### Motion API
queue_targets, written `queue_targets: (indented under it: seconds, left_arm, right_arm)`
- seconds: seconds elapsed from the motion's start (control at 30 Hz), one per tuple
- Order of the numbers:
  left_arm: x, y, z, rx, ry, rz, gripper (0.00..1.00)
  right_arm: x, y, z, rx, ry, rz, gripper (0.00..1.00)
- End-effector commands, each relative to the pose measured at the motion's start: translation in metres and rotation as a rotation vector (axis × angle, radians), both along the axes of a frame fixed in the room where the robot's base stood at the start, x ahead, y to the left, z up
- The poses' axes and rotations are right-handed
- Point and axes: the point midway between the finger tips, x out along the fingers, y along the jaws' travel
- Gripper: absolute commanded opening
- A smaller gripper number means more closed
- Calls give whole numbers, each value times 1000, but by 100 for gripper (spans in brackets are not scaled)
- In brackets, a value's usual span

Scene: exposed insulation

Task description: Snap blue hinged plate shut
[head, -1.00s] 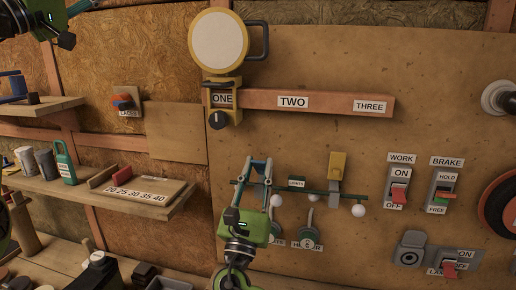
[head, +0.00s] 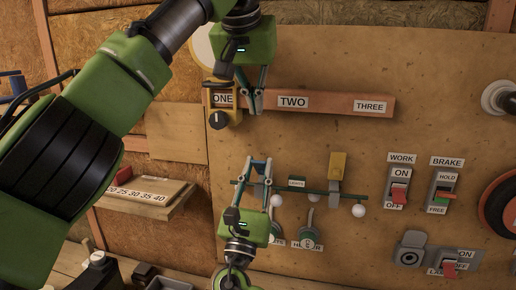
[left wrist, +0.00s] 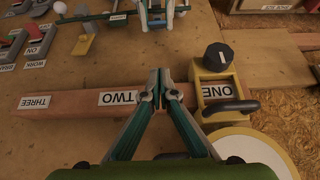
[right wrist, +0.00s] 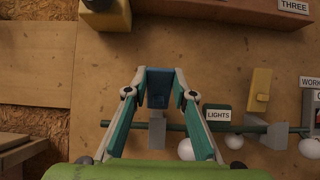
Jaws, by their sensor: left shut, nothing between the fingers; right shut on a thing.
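The blue hinged plate (right wrist: 158,86) is between the fingertips of my right gripper (right wrist: 159,76); its grey lower part (right wrist: 157,133) sits at the green horizontal rod (right wrist: 288,130). In the head view the fingers of my right gripper (head: 259,162) are closed on the blue plate, partly hiding it. My left gripper (head: 253,106) is shut and empty, its fingertips in front of the wooden bar (head: 325,102) between the ONE and TWO labels. In the left wrist view its fingertips (left wrist: 159,76) meet over that bar. I cannot tell whether they touch it.
A yellow plate (head: 338,166) stands on the same rod to the right, past the LIGHTS label (head: 296,183). White-knobbed levers hang below. WORK (head: 399,194) and BRAKE (head: 443,195) switches are at right. A yellow dial block (head: 220,110) is at the bar's left end.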

Motion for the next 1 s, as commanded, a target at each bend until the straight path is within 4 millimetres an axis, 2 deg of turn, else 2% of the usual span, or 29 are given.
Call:
queue_targets:
  seconds: [0.5, 1.0]
  left_arm:
    - [48, -16, -86, -1, 2, -2, 0]
    - [25, -8, -105, -3, 0, -2, 0]
  right_arm:
    - [0, 0, 0, -2, 1, -1, 0]
    - [0, 0, 0, -2, 1, -1, 0]
